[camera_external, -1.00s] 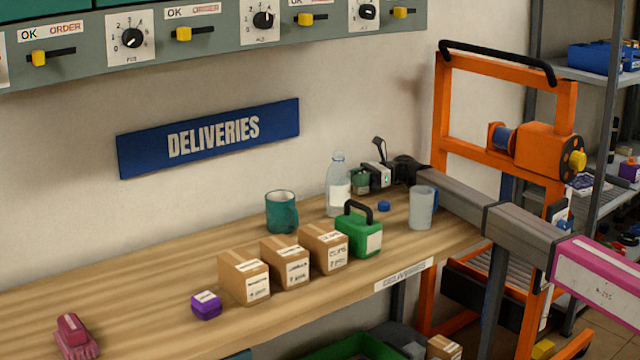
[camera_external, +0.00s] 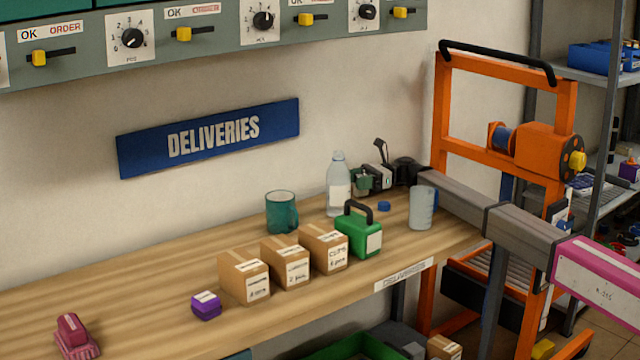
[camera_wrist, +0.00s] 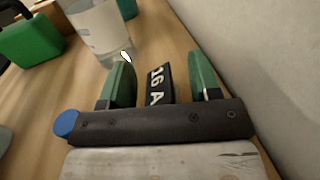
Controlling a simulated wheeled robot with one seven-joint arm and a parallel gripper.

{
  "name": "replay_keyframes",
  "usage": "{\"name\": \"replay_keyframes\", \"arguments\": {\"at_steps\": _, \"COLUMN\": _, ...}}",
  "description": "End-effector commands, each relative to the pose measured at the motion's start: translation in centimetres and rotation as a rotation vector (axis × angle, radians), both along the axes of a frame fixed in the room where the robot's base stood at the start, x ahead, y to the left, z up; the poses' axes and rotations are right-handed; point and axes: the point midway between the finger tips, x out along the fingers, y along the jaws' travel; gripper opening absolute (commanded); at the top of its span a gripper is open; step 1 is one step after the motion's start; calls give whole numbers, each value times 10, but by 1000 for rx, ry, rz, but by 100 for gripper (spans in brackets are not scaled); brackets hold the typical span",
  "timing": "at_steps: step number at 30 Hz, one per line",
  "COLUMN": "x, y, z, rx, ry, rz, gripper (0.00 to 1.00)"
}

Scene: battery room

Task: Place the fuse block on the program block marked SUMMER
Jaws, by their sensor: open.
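A black fuse block (camera_wrist: 158,86) with white lettering "16 A" lies between the two green fingers of my gripper (camera_wrist: 160,66) in the wrist view. The fingers are open, with a gap showing on each side of the block. In the external view my gripper (camera_external: 363,181) is low over the back right of the bench, just right of the clear bottle; the fuse block cannot be made out there. I cannot read SUMMER on any block. A purple block (camera_external: 206,305) with an unreadable white label sits near the bench front.
The bottle (camera_external: 339,186) is close to my fingers, also in the wrist view (camera_wrist: 97,28). Three cartons (camera_external: 244,280) line the front.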

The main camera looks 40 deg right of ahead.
Motion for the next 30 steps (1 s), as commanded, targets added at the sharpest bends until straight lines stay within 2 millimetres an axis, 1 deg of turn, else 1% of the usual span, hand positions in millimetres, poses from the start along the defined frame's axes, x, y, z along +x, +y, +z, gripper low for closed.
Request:
{"name": "replay_keyframes", "arguments": {"at_steps": 5, "x": -4, "y": -23, "z": 0, "rx": 0, "ry": 0, "rz": -3, "gripper": 57}}
{"name": "replay_keyframes", "arguments": {"at_steps": 13, "x": -14, "y": -74, "z": 1, "rx": 0, "ry": -1, "rz": -2, "gripper": 57}}
{"name": "replay_keyframes", "arguments": {"at_steps": 15, "x": -14, "y": -69, "z": 21, "rx": 1, "ry": -2, "rz": 1, "gripper": 57}}
{"name": "replay_keyframes", "arguments": {"at_steps": 21, "x": -14, "y": -69, "z": 60, "rx": 0, "ry": -2, "rz": 0, "gripper": 57}}
{"name": "replay_keyframes", "arguments": {"at_steps": 23, "x": -14, "y": -69, "z": 69, "rx": 0, "ry": -2, "rz": 0, "gripper": 57}}
{"name": "replay_keyframes", "arguments": {"at_steps": 24, "x": -14, "y": -69, "z": 73, "rx": 0, "ry": -2, "rz": 0, "gripper": 62}}
{"name": "replay_keyframes", "arguments": {"at_steps": 25, "x": -14, "y": -69, "z": 76, "rx": 0, "ry": -1, "rz": 0, "gripper": 62}}
{"name": "replay_keyframes", "arguments": {"at_steps": 30, "x": -14, "y": -69, "z": 81, "rx": 0, "ry": 0, "rz": 0, "gripper": 62}}
